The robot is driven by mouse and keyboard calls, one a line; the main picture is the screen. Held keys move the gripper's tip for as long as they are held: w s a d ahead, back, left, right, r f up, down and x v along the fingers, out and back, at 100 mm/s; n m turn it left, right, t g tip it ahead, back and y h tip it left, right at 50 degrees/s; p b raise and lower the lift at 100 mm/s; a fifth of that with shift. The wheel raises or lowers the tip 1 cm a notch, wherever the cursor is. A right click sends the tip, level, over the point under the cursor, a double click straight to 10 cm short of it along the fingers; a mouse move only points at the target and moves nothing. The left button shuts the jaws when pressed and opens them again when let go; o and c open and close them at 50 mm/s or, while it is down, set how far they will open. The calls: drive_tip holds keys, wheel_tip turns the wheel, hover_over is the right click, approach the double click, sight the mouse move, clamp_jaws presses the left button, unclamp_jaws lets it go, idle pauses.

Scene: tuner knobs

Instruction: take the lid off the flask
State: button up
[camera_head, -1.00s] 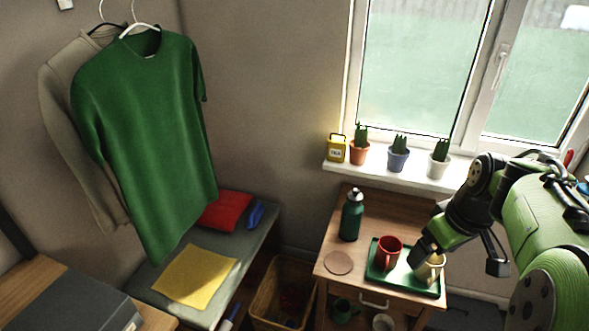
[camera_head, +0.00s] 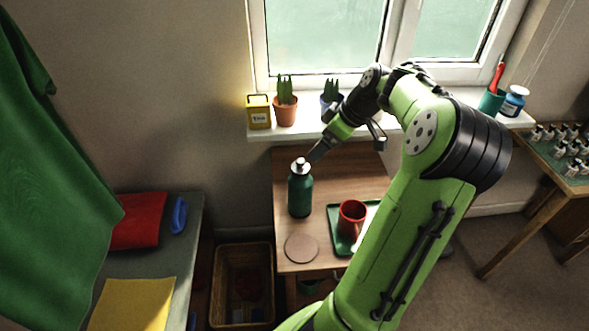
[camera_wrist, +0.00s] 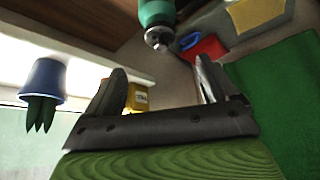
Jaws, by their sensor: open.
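The dark green flask (camera_head: 300,195) stands upright on the small wooden table, with its grey lid (camera_head: 300,165) on top. My gripper (camera_head: 316,154) is just above and to the right of the lid in the head view, apart from it or nearly so. In the wrist view the flask (camera_wrist: 156,11) and its lid (camera_wrist: 158,38) show at the top, just beyond my spread gripper fingers (camera_wrist: 160,68). Nothing is between the fingers; they are open.
On the table (camera_head: 340,170) are a round brown coaster (camera_head: 301,248) and a green tray (camera_head: 338,243) with a red mug (camera_head: 351,220). Behind, the windowsill (camera_head: 300,127) holds a yellow tin (camera_head: 259,112) and potted cacti. A basket (camera_head: 240,255) stands at the left of the table.

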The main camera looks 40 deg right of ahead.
sight(303, 162)
drive_tip(key=b+x, duration=0.3)
drive_tip(key=x, duration=0.7)
drive_tip(key=shift+w+a+f+b, duration=0.15)
drive_tip(key=shift+w+f+b, duration=0.1)
drive_tip(key=shift+w+b, duration=0.1)
drive_tip(key=shift+s+r, duration=0.1)
drive_tip(key=shift+c, duration=0.3)
drive_tip(key=c, duration=1.1)
